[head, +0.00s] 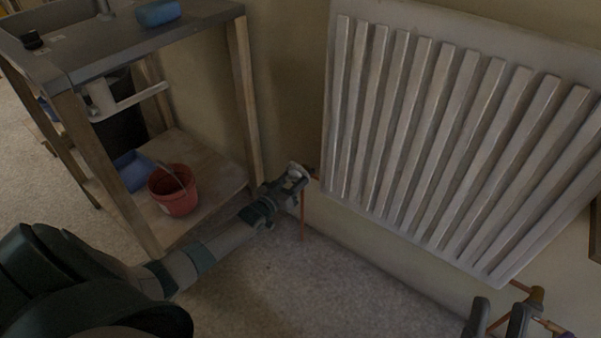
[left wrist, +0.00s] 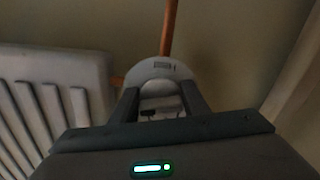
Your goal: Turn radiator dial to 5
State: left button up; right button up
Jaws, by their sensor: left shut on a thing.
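The white radiator (head: 440,130) hangs on the wall at the right in the head view; part of it shows at the left in the left wrist view (left wrist: 50,110). The pale radiator dial (head: 298,170) is at its lower left corner. My left gripper (head: 294,178) is shut on the dial. In the left wrist view the dial (left wrist: 160,68) sits between the two fingers, with a small dark mark on its rim; no number can be read. My right gripper (head: 499,314) is at the lower right, its two fingers apart and only partly in view.
A workbench (head: 90,52) with a wooden lower shelf stands at the left, close to my left arm. A red bucket (head: 174,190) and a blue item (head: 133,168) are on the shelf. A blue object (head: 158,13) lies on top. Copper pipes (head: 302,215) run below the radiator. Carpet (head: 310,285) is clear.

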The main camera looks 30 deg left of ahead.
pick_arm(q)
jog(key=shift+s+f, duration=0.1)
pick_arm(e)
jog(key=shift+f, duration=0.1)
pick_arm(q)
jog(key=o, duration=1)
jog(key=shift+s+a, duration=0.1)
jog(key=shift+s, duration=0.6)
jog(key=s+p, duration=0.1)
jog(key=s, duration=0.4)
jog(key=s+p, duration=0.1)
jog(key=s, duration=0.4)
jog(key=s+a+p, duration=0.1)
jog(key=s, duration=0.5)
jog(key=shift+a+p, duration=0.1)
jog(key=shift+p, duration=0.3)
pick_arm(e)
jog(key=w+a+f+g+h, duration=0.1)
jog(key=w+a+f+g, duration=0.1)
jog(key=f+g, duration=0.5)
notch_tip(320, 180, down, 3)
jog(key=shift+w+f+h, duration=0.15)
jog(key=shift+w+h, duration=0.25)
jog(key=shift+w, duration=0.1)
